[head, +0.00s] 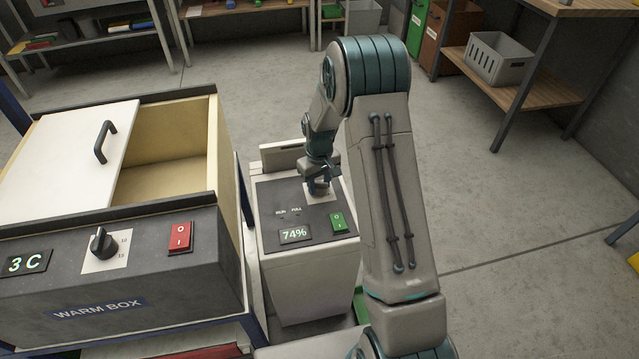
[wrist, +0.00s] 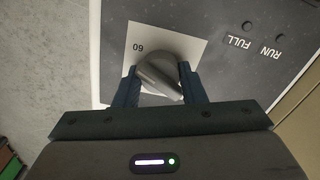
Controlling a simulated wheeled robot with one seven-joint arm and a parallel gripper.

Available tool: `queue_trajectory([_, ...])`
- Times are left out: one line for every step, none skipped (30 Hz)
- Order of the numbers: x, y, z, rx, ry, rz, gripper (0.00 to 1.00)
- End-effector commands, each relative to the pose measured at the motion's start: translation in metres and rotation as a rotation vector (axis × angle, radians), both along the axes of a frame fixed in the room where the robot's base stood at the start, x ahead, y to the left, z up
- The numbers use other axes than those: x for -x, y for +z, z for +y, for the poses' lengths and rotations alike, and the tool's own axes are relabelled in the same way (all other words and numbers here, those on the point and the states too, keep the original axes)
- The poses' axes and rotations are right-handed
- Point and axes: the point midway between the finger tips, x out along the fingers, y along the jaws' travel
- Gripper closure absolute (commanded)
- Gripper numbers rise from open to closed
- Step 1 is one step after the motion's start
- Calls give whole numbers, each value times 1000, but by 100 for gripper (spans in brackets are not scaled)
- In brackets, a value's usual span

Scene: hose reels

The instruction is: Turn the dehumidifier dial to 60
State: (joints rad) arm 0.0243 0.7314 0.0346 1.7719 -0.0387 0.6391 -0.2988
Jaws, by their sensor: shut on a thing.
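The dehumidifier (head: 300,275) is a pale box with a dark top panel, right of the warm box. Its display (head: 295,234) reads 74%. Its green switch (head: 338,222) is on the panel's right. In the wrist view the grey dial (wrist: 160,76) sits on a white plate (wrist: 184,37) with the mark 60 upside down at upper left. My gripper (wrist: 158,82) is shut on the dial, one finger on each side. The dial's pointer and other marks are hidden or unclear. In the head view my gripper (head: 318,190) covers the dial.
The warm box (head: 110,270) stands close on the left, with its own black dial (head: 103,243), red switch (head: 180,237) and partly open white lid (head: 70,150). A shelf with a grey crate (head: 498,58) is at the back right.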

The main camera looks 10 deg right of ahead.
Motion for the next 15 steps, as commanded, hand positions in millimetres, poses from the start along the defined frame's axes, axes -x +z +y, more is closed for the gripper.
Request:
queue_trajectory([-1,0,1,0,-16,-2,86])
queue_trajectory([-1,0,1,0,-27,-2,86])
queue_trajectory([-1,0,1,0,-39,-2,86])
queue_trajectory([-1,0,1,0,-47,-2,86])
queue_trajectory([-1,0,1,0,-55,-2,86])
queue_trajectory([-1,0,1,-1,-64,-2,86])
queue_trajectory([-1,0,1,-1,-70,-2,86])
queue_trajectory([-1,0,0,-1,-74,-2,86])
queue_trajectory([-1,1,0,-1,-78,-2,86])
queue_trajectory([-1,1,0,-1,-81,-2,86])
queue_trajectory([-1,1,0,-1,-83,-2,86])
queue_trajectory([-1,1,0,-1,-85,-2,86])
queue_trajectory([-1,1,0,-1,-86,-2,86])
queue_trajectory([-1,1,0,-1,-87,-2,86])
queue_trajectory([-1,1,0,-1,-87,-2,86])
